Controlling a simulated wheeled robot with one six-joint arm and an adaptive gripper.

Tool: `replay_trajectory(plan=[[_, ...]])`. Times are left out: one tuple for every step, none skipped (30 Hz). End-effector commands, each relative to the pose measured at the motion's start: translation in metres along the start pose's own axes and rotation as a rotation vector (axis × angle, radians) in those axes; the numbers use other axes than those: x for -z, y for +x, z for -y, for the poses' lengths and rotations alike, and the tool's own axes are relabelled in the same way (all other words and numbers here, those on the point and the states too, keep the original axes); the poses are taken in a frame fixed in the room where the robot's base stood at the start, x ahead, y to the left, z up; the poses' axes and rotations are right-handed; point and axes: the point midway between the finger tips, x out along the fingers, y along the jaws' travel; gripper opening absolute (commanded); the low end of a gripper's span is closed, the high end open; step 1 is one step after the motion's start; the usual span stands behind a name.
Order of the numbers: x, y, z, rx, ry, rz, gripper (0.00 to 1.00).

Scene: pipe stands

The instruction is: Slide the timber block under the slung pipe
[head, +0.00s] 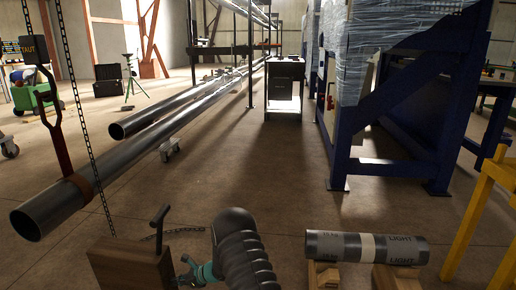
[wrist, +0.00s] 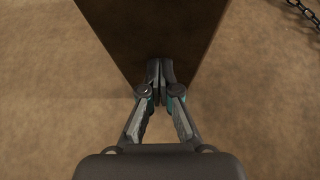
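The timber block (head: 128,268) is a brown block at the lower left of the head view, with a dark T-shaped handle on top (head: 158,226). Its brown face fills the top middle of the wrist view (wrist: 150,28). My gripper (head: 183,270) is at the block's right side. In the wrist view its fingertips (wrist: 160,74) are together against or just before the block; I cannot tell whether anything thin is between them. The slung pipe (head: 75,192) is a grey steel pipe at left, its open end toward me, in a brown sling hook. The block's bottom is hidden.
A chain (head: 84,120) hangs beside the slung pipe; another chain lies on the floor (wrist: 300,10). A short labelled pipe (head: 335,246) rests on wooden supports at right. A blue frame (head: 345,140) and yellow stand (head: 480,205) are at right. The middle floor is clear.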

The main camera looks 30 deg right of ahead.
Motion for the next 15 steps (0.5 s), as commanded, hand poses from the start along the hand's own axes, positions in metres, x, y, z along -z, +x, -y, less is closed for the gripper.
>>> replay_trajectory(plan=[[-0.003, 0.004, -0.001, -0.002, -0.003, 0.003, 0.00], [-0.004, 0.005, -0.001, -0.002, -0.003, 0.003, 0.00], [-0.005, 0.007, -0.001, -0.002, -0.003, 0.003, 0.00], [-0.005, 0.009, -0.001, -0.002, -0.003, 0.002, 0.00], [-0.006, 0.010, -0.001, -0.002, -0.003, 0.002, 0.00], [-0.007, 0.012, -0.001, -0.002, -0.003, 0.002, 0.00], [-0.008, 0.013, -0.001, -0.002, -0.003, 0.002, 0.00], [-0.009, 0.015, -0.002, -0.002, -0.003, 0.002, 0.00], [-0.010, 0.016, -0.002, -0.003, -0.004, 0.002, 0.00], [-0.010, 0.018, -0.002, -0.003, -0.004, 0.002, 0.00], [-0.011, 0.019, -0.002, -0.003, -0.004, 0.002, 0.00], [-0.012, 0.021, -0.002, -0.003, -0.004, 0.002, 0.00], [-0.013, 0.022, -0.002, -0.003, -0.004, 0.002, 0.00], [-0.014, 0.023, -0.002, -0.002, -0.004, 0.003, 0.00], [-0.015, 0.025, -0.002, -0.002, -0.003, 0.003, 0.00]])
